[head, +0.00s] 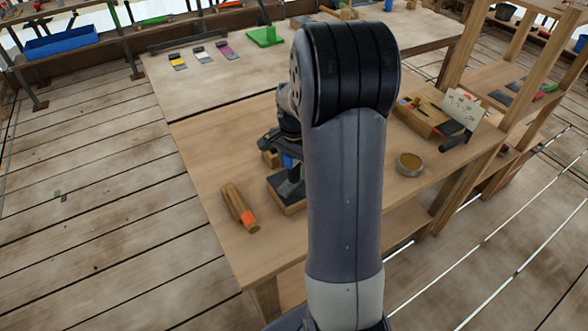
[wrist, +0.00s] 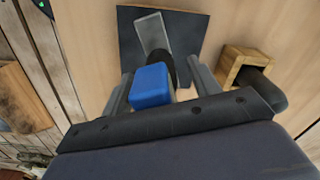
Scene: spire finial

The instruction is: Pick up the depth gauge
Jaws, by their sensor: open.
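A tool with a blue block-like part (wrist: 151,87), a black round part and a flat grey plate (wrist: 153,32) lies over a dark square pad (wrist: 188,28) in the wrist view. It appears to be the depth gauge, though I cannot be sure. My gripper (wrist: 160,82) is open, with one finger on each side of the blue part. I cannot tell whether either finger touches it. In the head view, blue (head: 288,162) shows beside my gripper (head: 290,181), and my arm hides much of that spot.
A wooden cylinder with an orange end (head: 236,205) lies on the workbench (head: 215,150). A round tin (head: 409,164) and a wooden tray (head: 422,118) are to the right. The bench's left part is mostly clear.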

